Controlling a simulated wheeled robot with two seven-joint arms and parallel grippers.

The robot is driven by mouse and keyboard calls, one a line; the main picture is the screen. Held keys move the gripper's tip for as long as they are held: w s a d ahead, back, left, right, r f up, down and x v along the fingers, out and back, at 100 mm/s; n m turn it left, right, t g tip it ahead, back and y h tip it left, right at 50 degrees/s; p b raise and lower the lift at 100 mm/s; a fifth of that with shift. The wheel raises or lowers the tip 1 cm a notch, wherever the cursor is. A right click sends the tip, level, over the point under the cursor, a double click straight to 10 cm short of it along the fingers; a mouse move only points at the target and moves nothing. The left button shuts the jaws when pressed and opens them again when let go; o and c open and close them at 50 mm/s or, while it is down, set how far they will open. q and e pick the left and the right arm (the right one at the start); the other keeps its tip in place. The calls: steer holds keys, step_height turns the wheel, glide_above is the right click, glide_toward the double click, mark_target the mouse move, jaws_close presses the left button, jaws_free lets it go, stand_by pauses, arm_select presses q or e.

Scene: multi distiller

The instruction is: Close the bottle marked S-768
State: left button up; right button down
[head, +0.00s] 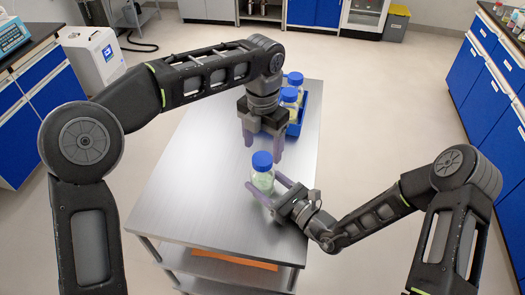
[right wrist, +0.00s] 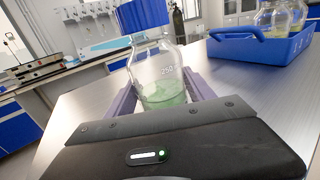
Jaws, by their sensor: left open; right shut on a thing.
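A clear glass bottle (head: 263,184) with green contents stands upright near the middle of the steel table. A blue cap (head: 262,160) sits at its top; I cannot tell how tightly it is seated. In the right wrist view, the bottle (right wrist: 163,80) shows a "250" mark, and the cap (right wrist: 142,16) is cut off by the top edge. No S-768 label is legible. My right gripper (head: 266,186) is shut around the bottle's body from the right front. My left gripper (head: 262,150) points down, open and empty, just behind and above the cap.
A blue crate (head: 294,128) holding blue-capped bottles (head: 290,96) stands at the table's far right; it also shows in the right wrist view (right wrist: 262,50). The steel table (head: 190,195) is clear on its left and front. Blue cabinets (head: 485,90) line the right side.

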arm_select(q)
steer(key=shift+r, duration=0.65)
steer(key=shift+d, duration=0.1)
steer(key=shift+c, duration=0.4)
